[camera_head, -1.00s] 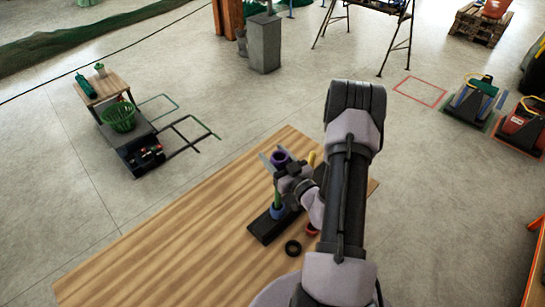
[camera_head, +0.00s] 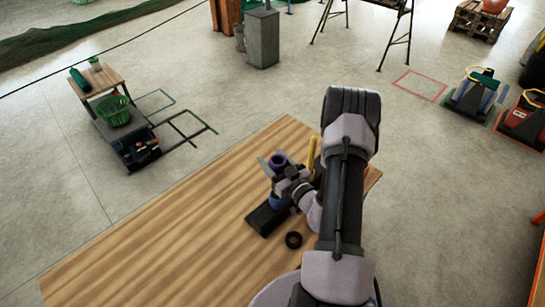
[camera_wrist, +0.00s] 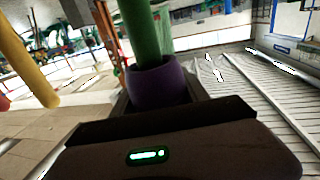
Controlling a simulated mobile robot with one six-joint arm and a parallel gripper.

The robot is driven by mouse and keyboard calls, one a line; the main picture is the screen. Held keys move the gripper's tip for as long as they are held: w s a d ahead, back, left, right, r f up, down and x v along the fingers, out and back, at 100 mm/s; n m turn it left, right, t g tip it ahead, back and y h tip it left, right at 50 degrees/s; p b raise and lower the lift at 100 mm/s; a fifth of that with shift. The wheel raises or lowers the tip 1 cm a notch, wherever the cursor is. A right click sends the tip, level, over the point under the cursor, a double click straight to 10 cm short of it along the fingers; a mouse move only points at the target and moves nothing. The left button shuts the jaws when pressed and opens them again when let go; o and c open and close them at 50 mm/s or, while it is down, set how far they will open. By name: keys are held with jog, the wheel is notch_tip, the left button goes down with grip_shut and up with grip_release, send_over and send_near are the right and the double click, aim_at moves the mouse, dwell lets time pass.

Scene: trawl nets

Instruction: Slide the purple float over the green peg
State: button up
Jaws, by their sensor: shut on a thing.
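The purple float (camera_head: 279,161) is a short ring, held level between the fingers of my gripper (camera_head: 277,167). In the wrist view, which looks upside down, the float (camera_wrist: 157,88) sits at the end of the green peg (camera_wrist: 141,30). The peg seems to enter the float's opening; how deep I cannot tell. In the head view the float is above the blue float (camera_head: 276,202) at the foot of that peg, on the dark base (camera_head: 262,220). The gripper hides most of the peg there.
A yellow peg (camera_head: 311,153) stands close behind my gripper; it also shows in the wrist view (camera_wrist: 30,62). A black ring (camera_head: 294,240) lies on the wooden table (camera_head: 170,230) in front of the base. The table's left side is clear.

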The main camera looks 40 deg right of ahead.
jog(key=shift+f, duration=0.15)
jog(key=o, duration=1.4)
jog(key=shift+o, duration=0.2)
jog(key=shift+s, duration=0.15)
jog(key=s+a, duration=0.2)
jog(key=s, duration=1.5)
jog(key=shift+p, duration=0.3)
